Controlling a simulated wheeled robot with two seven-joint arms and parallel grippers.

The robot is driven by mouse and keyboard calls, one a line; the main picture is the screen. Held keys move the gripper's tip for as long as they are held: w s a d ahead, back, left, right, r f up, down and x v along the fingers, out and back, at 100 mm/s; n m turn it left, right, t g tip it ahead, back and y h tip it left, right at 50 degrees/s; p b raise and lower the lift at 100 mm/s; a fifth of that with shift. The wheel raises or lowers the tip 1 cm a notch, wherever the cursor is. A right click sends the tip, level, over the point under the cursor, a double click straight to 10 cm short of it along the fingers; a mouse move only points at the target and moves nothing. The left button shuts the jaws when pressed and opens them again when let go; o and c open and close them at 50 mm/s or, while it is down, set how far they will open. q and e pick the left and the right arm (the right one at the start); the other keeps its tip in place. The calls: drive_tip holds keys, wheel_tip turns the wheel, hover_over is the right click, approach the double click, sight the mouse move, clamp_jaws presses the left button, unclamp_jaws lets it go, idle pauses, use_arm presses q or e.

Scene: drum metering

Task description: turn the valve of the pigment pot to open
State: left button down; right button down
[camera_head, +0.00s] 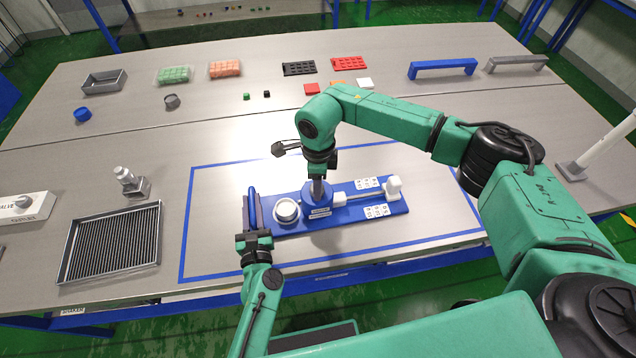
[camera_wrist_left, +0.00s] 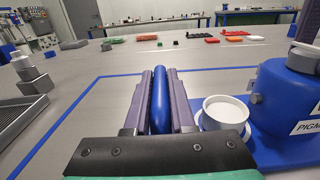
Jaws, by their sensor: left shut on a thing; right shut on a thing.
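The blue pigment pot (camera_head: 319,197) stands on a blue base board (camera_head: 345,222), and its labelled side shows in the left wrist view (camera_wrist_left: 290,95). A white cup (camera_head: 287,211) stands just left of the pot. My right gripper (camera_head: 317,186) points down at the top of the pot and is shut there; the valve part between its fingers is mostly hidden. My left gripper (camera_head: 253,213) is shut on an upright blue handle (camera_wrist_left: 161,98) at the board's left end. The handle lies between both fingers in the left wrist view.
A white rod with a knob (camera_head: 393,187) and dotted white plates (camera_head: 377,211) lie right of the pot. A grated tray (camera_head: 72,268) and a grey fitting (camera_head: 133,184) stand left. Trays and small blocks line the back. Blue tape (camera_head: 184,230) frames the work area.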

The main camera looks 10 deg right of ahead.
use_arm(q)
drive_tip(key=shift+f, duration=0.1)
use_arm(e)
drive_tip(key=shift+r, duration=0.1)
drive_tip(key=shift+c, duration=1.9)
unclamp_jaws()
wheel_tip(320, 180, up, 12)
use_arm(q)
drive_tip(key=c, duration=0.7)
unclamp_jaws()
drive_tip(key=shift+s, duration=0.1)
